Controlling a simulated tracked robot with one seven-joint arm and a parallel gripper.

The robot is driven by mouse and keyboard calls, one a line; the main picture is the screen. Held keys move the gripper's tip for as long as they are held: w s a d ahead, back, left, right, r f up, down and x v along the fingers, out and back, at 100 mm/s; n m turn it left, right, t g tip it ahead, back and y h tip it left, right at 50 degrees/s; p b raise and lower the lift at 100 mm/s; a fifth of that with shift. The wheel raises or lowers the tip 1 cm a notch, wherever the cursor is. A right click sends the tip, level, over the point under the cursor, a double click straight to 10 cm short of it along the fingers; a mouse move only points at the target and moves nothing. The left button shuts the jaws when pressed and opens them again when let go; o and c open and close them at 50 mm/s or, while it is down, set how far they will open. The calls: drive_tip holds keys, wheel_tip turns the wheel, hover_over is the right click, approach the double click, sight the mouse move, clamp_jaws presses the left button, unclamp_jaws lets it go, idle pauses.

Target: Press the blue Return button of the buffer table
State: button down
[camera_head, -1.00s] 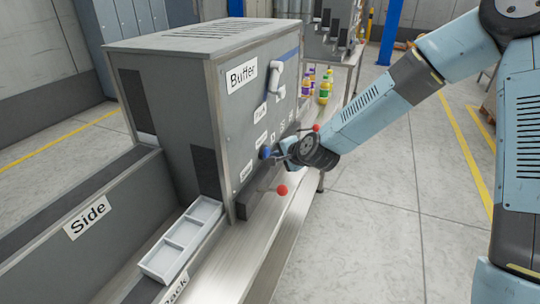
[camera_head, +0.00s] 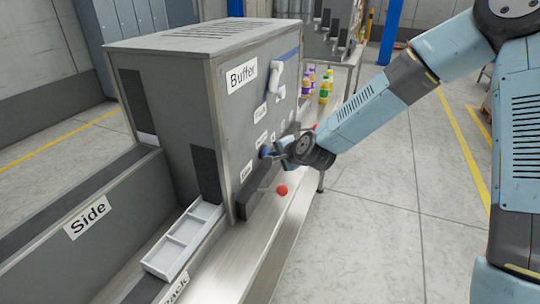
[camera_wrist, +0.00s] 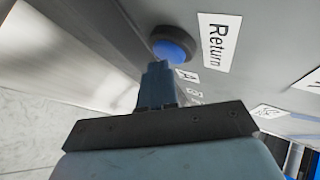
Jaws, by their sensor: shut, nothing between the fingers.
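The blue Return button (camera_wrist: 172,50) sits in a dark round collar on the grey panel, with the Return label (camera_wrist: 218,42) beside it in the wrist view. My gripper (camera_wrist: 157,70) is shut and empty, its fingertips at the lower edge of the button in that view. I cannot tell whether they touch it. In the head view the button (camera_head: 265,152) shows on the front of the Buffer cabinet (camera_head: 180,80), with my gripper (camera_head: 278,152) right against or just in front of it.
A white tray (camera_head: 192,238) with compartments lies at the cabinet's left foot. A red ball-ended handle (camera_head: 282,190) sticks out below my gripper. A white handle (camera_head: 275,76) is above. Several bottles (camera_head: 325,88) stand behind on the bench. Floor to the right is clear.

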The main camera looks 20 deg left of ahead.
drive_tip(key=shift+d, duration=1)
drive_tip(key=d, duration=0.6)
drive_tip(key=shift+s, duration=0.3)
idle(0.3)
